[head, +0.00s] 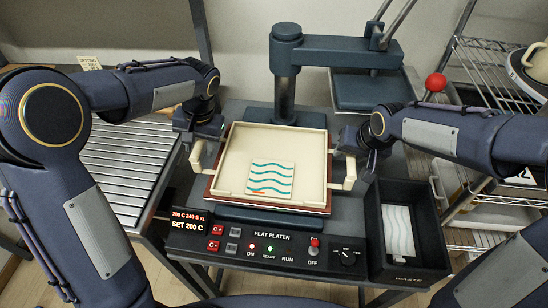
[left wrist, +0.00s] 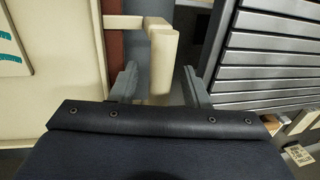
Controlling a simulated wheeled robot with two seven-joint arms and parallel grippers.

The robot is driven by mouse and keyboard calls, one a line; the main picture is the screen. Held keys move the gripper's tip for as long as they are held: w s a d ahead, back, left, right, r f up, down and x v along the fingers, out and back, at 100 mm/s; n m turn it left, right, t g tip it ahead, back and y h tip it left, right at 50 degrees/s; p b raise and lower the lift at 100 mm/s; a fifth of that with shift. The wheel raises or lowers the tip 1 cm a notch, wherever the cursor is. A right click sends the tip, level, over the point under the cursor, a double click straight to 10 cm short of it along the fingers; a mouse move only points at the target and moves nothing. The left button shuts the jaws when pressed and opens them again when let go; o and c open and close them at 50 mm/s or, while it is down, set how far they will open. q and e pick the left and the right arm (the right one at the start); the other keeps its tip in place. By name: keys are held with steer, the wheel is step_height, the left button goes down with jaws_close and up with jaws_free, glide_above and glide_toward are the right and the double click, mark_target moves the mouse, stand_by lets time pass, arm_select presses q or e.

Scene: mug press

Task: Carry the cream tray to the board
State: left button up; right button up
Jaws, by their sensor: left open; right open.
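The cream tray (head: 236,168) sits on a reddish-brown board (head: 214,172) on the flat platen of the press. A white sheet with teal waves (head: 270,178) lies in it. My left gripper (head: 200,142) is at the tray's left handle (head: 197,154). In the left wrist view, its open fingers (left wrist: 160,84) stand on either side of that handle (left wrist: 163,60), with gaps visible. My right gripper (head: 352,150) is open at the right handle (head: 349,172); its fingertips are partly hidden.
The press head (head: 372,92) is swung to the back right, its arm behind the tray. A black waste bin (head: 410,262) holding a wavy sheet stands at the right. A slatted metal table (head: 120,160) is at the left. The control panel (head: 275,247) is in front.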

arm_select(q)
steer(key=shift+f, duration=0.1)
steer(key=shift+c, duration=0.4)
arm_select(e)
steer(key=shift+f, duration=0.1)
steer(key=shift+c, duration=0.5)
arm_select(q)
jaws_close()
arm_select(e)
jaws_close()
